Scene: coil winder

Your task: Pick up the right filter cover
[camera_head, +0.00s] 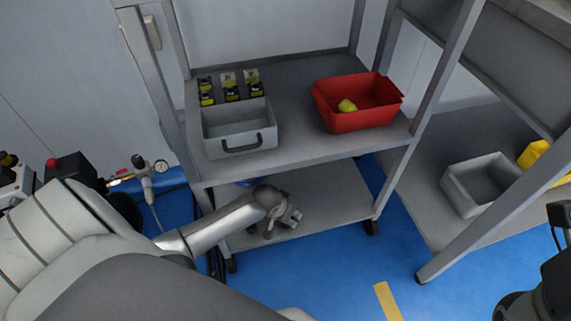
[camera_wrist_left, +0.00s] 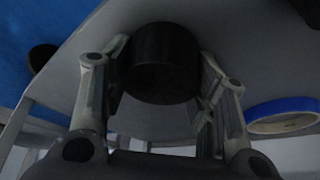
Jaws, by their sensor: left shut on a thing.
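A black round cover (camera_wrist_left: 160,55), which looks like the filter cover, sits between the fingers of my left gripper (camera_wrist_left: 162,75) in the left wrist view. The fingers are shut on its two sides. In the head view my left gripper (camera_head: 284,217) reaches in from the left, low over the cart's lower shelf (camera_head: 325,195). I cannot tell whether the cover still touches the shelf. My right gripper cannot be made out.
The upper shelf (camera_head: 300,112) is close above my left gripper and holds a grey bin (camera_head: 238,128) and a red bin (camera_head: 360,104). A blue ring (camera_wrist_left: 282,110) lies beside the gripper. A cart post (camera_head: 397,180) stands to the right.

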